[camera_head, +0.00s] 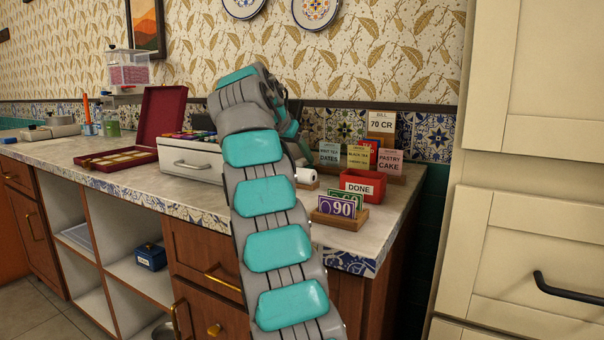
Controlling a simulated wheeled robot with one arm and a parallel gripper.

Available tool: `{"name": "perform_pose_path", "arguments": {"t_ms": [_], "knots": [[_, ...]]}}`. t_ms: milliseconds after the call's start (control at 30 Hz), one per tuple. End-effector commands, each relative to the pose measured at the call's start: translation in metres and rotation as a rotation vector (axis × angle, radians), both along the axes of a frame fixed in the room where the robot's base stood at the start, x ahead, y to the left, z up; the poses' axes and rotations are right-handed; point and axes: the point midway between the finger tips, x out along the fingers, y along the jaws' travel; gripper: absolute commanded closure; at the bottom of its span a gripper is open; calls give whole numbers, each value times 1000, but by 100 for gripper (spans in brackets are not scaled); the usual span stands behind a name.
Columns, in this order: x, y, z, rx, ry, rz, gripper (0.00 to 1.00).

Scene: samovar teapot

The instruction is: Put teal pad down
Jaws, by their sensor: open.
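My grey arm with teal panels rises through the middle of the view and bends over at the top, above the counter (108,172). My gripper's fingers do not show; the arm's bent end hides that area. I cannot make out a separate teal pad; the clear teal patches are on my arm. A white box with a drawer (192,164) stands on the counter left of the arm. Several coloured items (190,134) lie on its top, too small to tell apart.
An open maroon case (160,116) stands left of the white box. Right of my arm are a red DONE tray (363,186), a card rack (388,163) and a wooden stand with a 90 card (336,207). Cream cabinets (530,200) close the right side.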

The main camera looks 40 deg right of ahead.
Motion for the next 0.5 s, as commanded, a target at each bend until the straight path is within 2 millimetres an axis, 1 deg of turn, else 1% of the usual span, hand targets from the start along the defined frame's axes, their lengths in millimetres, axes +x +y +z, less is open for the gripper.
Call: {"name": "perform_pose_path", "arguments": {"t_ms": [33, 200, 467, 500], "knots": [[1, -5, -9, 0, 2, -1, 35], [7, -19, -24, 2, 1, -1, 35], [8, -22, -25, 1, 0, 0, 35], [8, -22, -25, 1, 0, 0, 40]]}}
